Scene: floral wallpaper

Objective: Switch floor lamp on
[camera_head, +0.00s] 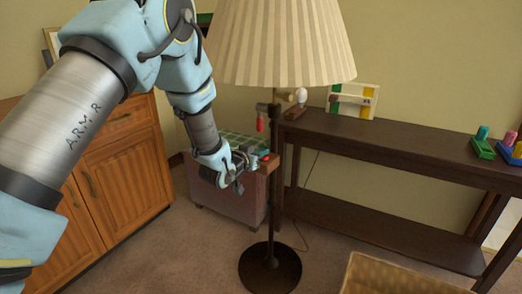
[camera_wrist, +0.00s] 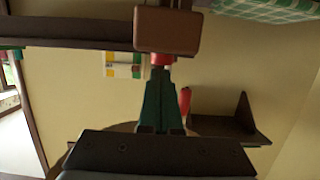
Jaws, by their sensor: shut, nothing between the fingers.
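The floor lamp has a cream pleated shade (camera_head: 280,45), a thin dark pole (camera_head: 274,205) and a round dark base (camera_head: 270,270). No clear glow shows in the shade. A brown switch box (camera_head: 270,166) with a red button (camera_head: 266,157) sits at the pole, at mid height. In the wrist view the box (camera_wrist: 167,30) and the red button (camera_wrist: 161,58) are straight ahead of the fingers. My gripper (camera_head: 256,159) is shut and empty, left of the pole. In the wrist view its fingertips (camera_wrist: 160,72) are at the button; I cannot tell whether they touch.
A dark console table (camera_head: 390,140) stands behind the lamp at right. A wooden cabinet (camera_head: 120,165) is at left, and a low chest (camera_head: 228,198) with a green checked top is behind my gripper. A red piece (camera_head: 260,123) hangs beside the pole. A wicker basket (camera_head: 395,275) is at front right.

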